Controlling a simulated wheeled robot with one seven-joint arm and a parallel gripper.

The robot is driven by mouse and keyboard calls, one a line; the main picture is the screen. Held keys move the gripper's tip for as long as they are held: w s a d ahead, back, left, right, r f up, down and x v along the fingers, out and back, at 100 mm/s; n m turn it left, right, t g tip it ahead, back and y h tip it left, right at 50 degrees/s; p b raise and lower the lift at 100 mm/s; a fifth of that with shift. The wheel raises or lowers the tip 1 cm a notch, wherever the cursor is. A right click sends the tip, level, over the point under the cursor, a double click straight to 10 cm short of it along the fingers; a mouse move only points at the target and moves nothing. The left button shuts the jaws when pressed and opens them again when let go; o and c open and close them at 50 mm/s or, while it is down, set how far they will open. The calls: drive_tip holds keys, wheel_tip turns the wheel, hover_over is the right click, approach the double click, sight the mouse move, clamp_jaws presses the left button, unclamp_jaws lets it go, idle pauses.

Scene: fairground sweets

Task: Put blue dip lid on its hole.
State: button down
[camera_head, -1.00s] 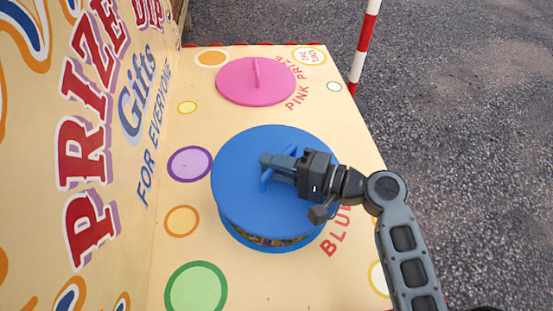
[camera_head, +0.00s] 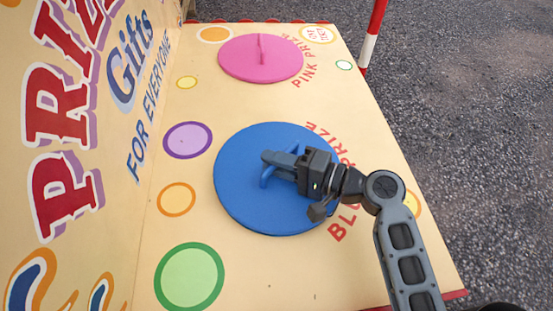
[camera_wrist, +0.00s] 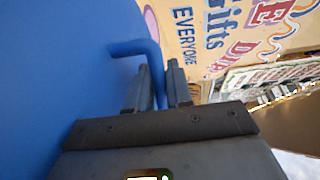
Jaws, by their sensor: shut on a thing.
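The blue dip lid (camera_head: 250,205) is a round blue disc with a raised bar handle. In the head view it lies over the place of its hole on the cream counter, and none of the hole shows around it. I cannot tell for certain whether it is fully seated. My gripper (camera_head: 283,162) is shut on the lid's blue handle, above the disc. In the wrist view the blue handle (camera_wrist: 150,60) stands between my two fingers (camera_wrist: 158,85), with the lid's blue surface (camera_wrist: 60,70) filling the left.
A pink lid (camera_head: 260,60) with an upright handle lies farther back on the counter (camera_head: 120,275). A lettered cream panel (camera_head: 90,120) rises along the left. A red and white pole (camera_head: 372,35) stands beyond the right edge. Tarmac lies to the right.

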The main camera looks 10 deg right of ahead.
drive_tip(key=shift+f+b, duration=0.45)
drive_tip(key=shift+f, duration=0.15)
idle(0.8)
drive_tip(key=c, duration=0.9)
unclamp_jaws()
drive_tip(key=shift+c, duration=0.2)
drive_tip(key=shift+s, duration=0.1)
drive_tip(key=shift+p+v, duration=0.5)
drive_tip(key=shift+v, duration=3.35)
